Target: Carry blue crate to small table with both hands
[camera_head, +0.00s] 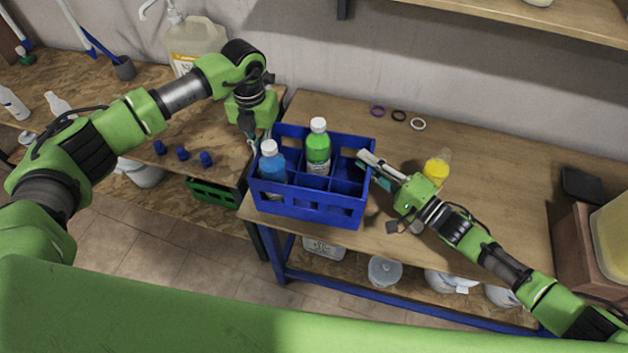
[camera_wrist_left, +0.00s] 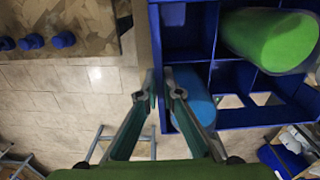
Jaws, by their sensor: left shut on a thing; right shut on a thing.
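The blue crate (camera_head: 312,205) is divided into compartments and appears level at the front left corner of the wooden table with blue legs (camera_head: 480,165). I cannot tell whether it touches the tabletop. It holds a blue bottle (camera_head: 271,165) and a green bottle (camera_head: 318,150), both upright; other compartments look empty. My left gripper (camera_head: 255,146) is shut on the crate's left wall. In the left wrist view, its fingertips (camera_wrist_left: 150,88) are at the blue wall (camera_wrist_left: 163,75), beside the blue bottle (camera_wrist_left: 194,100). My right gripper (camera_head: 364,166) is shut on the crate's right wall.
Several rings (camera_head: 399,115) lie behind the crate. The left bench (camera_head: 195,185) carries blue caps (camera_head: 182,153) and a large jug (camera_head: 193,45). A wooden shelf (camera_head: 560,20) hangs above. The table's right part is mostly clear.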

